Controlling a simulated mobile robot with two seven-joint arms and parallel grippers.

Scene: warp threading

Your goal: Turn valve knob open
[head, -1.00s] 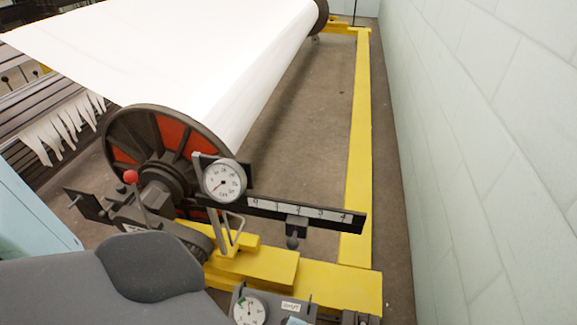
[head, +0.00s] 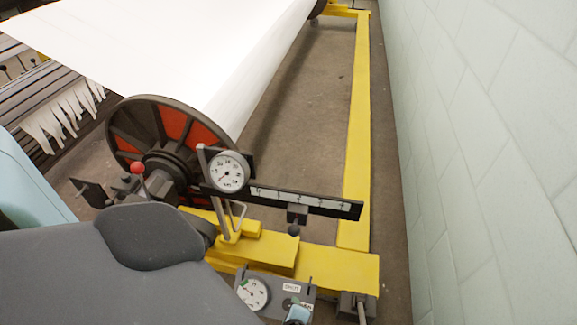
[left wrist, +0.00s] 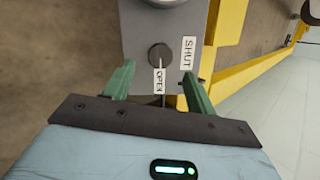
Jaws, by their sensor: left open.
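The valve knob (left wrist: 160,54) is a dark round knob on a grey panel (left wrist: 135,25) in the left wrist view. An OPEN label (left wrist: 159,82) lies just below it and a SHUT label (left wrist: 189,52) to its right. My left gripper (left wrist: 157,69) is open, its two green fingers on either side of the OPEN label, just short of the knob in the picture; I cannot tell whether they touch anything. In the head view, part of the left gripper (head: 298,313) shows at the bottom edge, over the panel (head: 270,278), and the knob is hidden there. My right gripper is not in view.
A gauge (head: 253,294) sits on the panel's left. Behind stand a yellow frame (head: 325,268), a scale bar (head: 310,203) with a dial (head: 229,171), a red-tipped lever (head: 137,168) and a large white roll (head: 215,60). A pale block wall (head: 490,160) is at right.

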